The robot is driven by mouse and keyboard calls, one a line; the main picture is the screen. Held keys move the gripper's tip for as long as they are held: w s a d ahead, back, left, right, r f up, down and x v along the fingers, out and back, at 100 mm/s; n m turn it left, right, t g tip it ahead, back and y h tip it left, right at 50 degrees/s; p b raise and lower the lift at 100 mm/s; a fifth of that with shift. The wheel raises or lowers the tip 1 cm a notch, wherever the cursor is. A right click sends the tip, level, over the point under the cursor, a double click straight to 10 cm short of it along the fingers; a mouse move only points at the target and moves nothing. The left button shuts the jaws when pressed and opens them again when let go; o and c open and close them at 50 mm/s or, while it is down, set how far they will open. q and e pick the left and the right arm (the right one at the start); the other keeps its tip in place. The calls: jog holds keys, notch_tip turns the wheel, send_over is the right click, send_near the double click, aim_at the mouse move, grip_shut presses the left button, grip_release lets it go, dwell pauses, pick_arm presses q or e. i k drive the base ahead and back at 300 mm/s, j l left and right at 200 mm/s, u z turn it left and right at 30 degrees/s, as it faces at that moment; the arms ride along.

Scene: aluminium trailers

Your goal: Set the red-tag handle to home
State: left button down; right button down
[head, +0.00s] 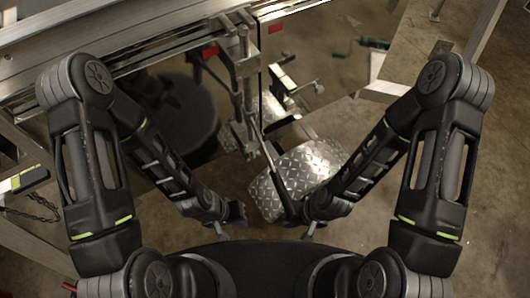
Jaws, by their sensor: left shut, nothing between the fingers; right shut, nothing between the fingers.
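I cannot tell which one is the handle's tag. A dark bar (266,143) slants down from the metal bracket (244,85) towards a tread-plate box. My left gripper (231,230) is low in the middle, apart from these parts. My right gripper (307,228) is by the lower right of the box. Both look shut and empty; their fingertips are small and dark.
The tread-plate box (310,165) lies between my arms. A dark round wheel (177,118) is beyond my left arm. Aluminium trailer rails (110,38) cross the top left. A metal leg (484,28) stands at the upper right. Bare floor (500,185) shows at the right.

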aim_at(250, 118)
jog(key=k+j+u, duration=0.1)
jog(key=k+u, duration=0.45)
jog(key=u, duration=0.5)
